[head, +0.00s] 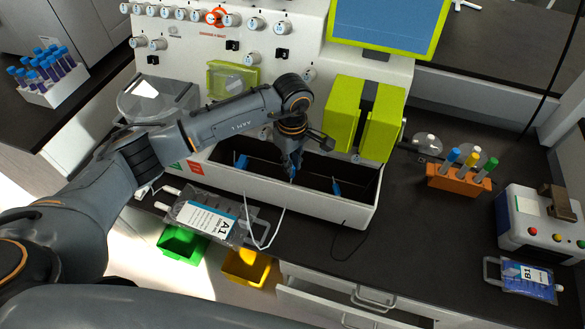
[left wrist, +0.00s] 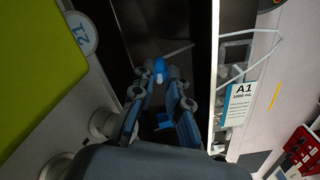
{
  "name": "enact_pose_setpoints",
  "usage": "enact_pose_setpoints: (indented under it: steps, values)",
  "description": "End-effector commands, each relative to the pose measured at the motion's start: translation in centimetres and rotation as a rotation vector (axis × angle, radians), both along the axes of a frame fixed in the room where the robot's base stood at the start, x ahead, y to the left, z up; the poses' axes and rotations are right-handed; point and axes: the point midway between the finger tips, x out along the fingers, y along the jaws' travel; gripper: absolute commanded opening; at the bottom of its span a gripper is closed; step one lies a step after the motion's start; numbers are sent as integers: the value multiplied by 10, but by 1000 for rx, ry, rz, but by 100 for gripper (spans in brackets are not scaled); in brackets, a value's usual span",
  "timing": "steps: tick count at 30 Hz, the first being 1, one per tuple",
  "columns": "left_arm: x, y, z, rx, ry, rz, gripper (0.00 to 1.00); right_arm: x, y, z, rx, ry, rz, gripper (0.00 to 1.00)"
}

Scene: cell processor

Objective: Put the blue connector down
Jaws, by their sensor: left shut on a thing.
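My left gripper (head: 291,177) points down into the dark, white-walled trough (head: 290,204) at the front of the cell processor. It is shut on a small blue connector (left wrist: 159,74), which shows between the fingertips in the left wrist view, with a pale line running off from it. In the head view the fingers mostly hide this connector. Two other blue pieces show in the trough, one (head: 241,161) left of the gripper and one (head: 336,188) right of it. I cannot tell whether the held connector touches the trough floor. My right gripper is out of view.
Green blocks (head: 380,125) stand behind the trough. An orange tube rack (head: 458,180) and a bag labelled B1 (head: 528,280) are to the right. Dark counter between is mostly free.

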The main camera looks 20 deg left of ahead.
Motion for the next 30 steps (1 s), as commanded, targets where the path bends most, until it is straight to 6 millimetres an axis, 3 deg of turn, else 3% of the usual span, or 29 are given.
enact_pose_setpoints:
  steps: [9, 21, 22, 25, 30]
  values:
    - [-1, -1, -36, -1, 3, 0, 0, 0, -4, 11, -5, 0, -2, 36]
    - [0, 0, -44, 0, 0, -1, 0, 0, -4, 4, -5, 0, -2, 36]
    - [0, 0, -42, -1, -1, -1, 18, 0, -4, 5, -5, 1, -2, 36]
    - [0, 0, -42, 0, 0, -1, 37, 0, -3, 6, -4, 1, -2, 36]
    - [0, 0, -42, 0, 0, -1, 37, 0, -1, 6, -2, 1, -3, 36]
